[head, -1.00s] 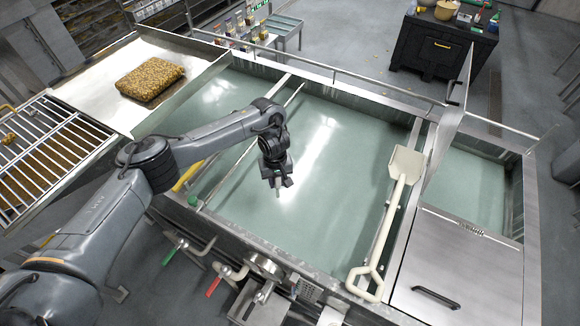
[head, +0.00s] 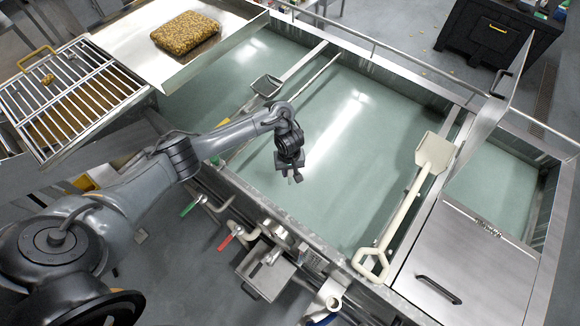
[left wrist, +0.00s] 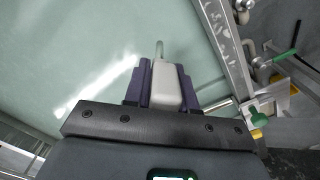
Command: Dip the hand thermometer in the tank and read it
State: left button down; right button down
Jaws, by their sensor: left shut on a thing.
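The hand thermometer (left wrist: 166,84) shows in the left wrist view as a pale grey body between the two purple finger pads, with a thin probe pointing away. My left gripper (head: 292,174) is shut on it, over the near part of the tank. The gripper also shows in the left wrist view (left wrist: 163,98). The tank (head: 350,175) is a long steel basin of pale green liquid. I cannot tell whether the probe tip touches the liquid. The thermometer's reading cannot be made out. My right gripper is not in view.
A cream paddle (head: 434,152) lies along the tank's right divider. A long-handled scoop (head: 266,86) lies across the left part. A steel lid (head: 470,262) covers the right front. Valves with green (head: 188,208) and red (head: 225,243) handles line the near side.

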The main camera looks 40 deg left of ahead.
aim_at(289, 179)
pick_arm(q)
notch_tip(289, 179, down, 6)
jog(key=shift+s, duration=0.1)
notch_tip(289, 179, down, 13)
jog(key=b, duration=1.2)
jog(key=shift+r, duration=0.15)
dwell(0.5)
dwell(0.9)
dwell(0.7)
dwell(2.4)
jog(key=shift+r, duration=0.1)
dwell(0.4)
